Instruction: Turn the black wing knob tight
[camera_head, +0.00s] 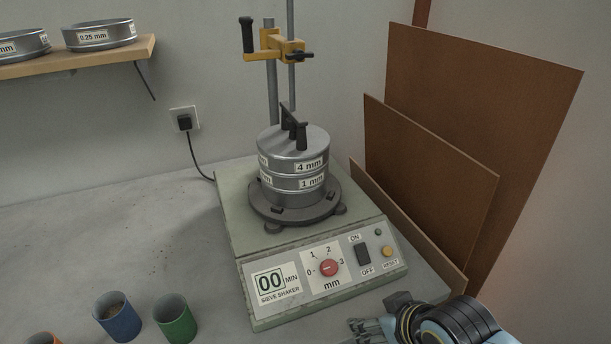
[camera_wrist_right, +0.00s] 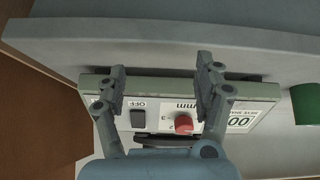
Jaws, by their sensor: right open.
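A black wing knob (camera_head: 294,124) stands on the lid of the round metal sieve stack (camera_head: 280,150), its two wings upright. My right gripper (camera_head: 366,328) is at the bottom of the head view, in front of the sieve shaker (camera_head: 235,250), well below and apart from the knobs. In the right wrist view the gripper (camera_wrist_right: 161,75) is open and empty, its fingers over the shaker's control panel. No wing knob shows there. My left gripper is out of view.
Brown boards (camera_head: 430,160) lean against the wall right of the shaker. A blue cup (camera_head: 117,318) and a green cup (camera_head: 176,319) stand front left. A shelf (camera_head: 90,59) with sieves hangs upper left. The bench left of the shaker is mostly clear.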

